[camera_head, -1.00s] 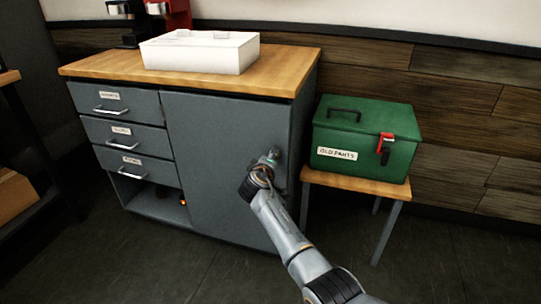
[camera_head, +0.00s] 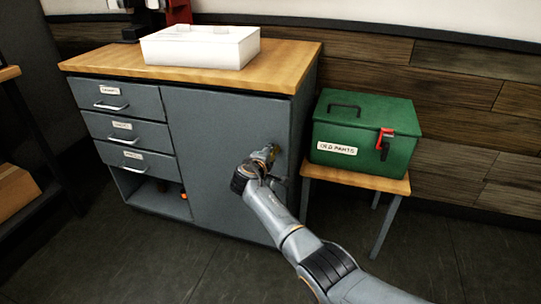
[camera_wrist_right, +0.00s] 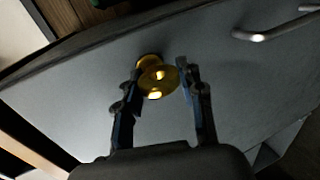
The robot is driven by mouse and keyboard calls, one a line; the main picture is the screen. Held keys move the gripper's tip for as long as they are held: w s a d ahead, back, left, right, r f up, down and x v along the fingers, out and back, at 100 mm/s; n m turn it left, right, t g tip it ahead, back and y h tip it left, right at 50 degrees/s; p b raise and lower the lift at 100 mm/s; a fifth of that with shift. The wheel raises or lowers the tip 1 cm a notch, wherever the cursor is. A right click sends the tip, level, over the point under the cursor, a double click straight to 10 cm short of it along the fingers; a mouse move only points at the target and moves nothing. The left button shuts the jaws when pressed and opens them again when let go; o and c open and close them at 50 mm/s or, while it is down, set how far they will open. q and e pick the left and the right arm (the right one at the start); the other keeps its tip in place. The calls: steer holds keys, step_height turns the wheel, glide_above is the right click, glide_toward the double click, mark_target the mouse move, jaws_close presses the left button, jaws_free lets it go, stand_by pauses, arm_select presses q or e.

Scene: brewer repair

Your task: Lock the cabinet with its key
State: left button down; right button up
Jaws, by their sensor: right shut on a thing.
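The grey cabinet (camera_head: 225,160) stands against the wall with its door closed flat in the front. My right gripper (camera_head: 269,156) is at the right side of that door, near its edge. In the right wrist view the gripper (camera_wrist_right: 160,88) has its two fingers on either side of a brass key (camera_wrist_right: 158,80) with a round, holed head. It is shut on the key, close to the door's face. A brass round piece (camera_wrist_right: 148,61) shows behind the key head at the door; whether the key is fully in the lock cannot be told. My left gripper is not in view.
A white open box (camera_head: 200,50) sits on the cabinet's wooden top. A green box (camera_head: 345,130) with a red latch stands on a small wooden table (camera_head: 390,184) to the right. Three labelled drawers (camera_head: 122,127) are at the cabinet's left. The floor in front is clear.

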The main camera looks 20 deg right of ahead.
steer(key=o, duration=1.2)
steer(key=v, duration=1.2)
steer(key=shift+a, duration=0.1)
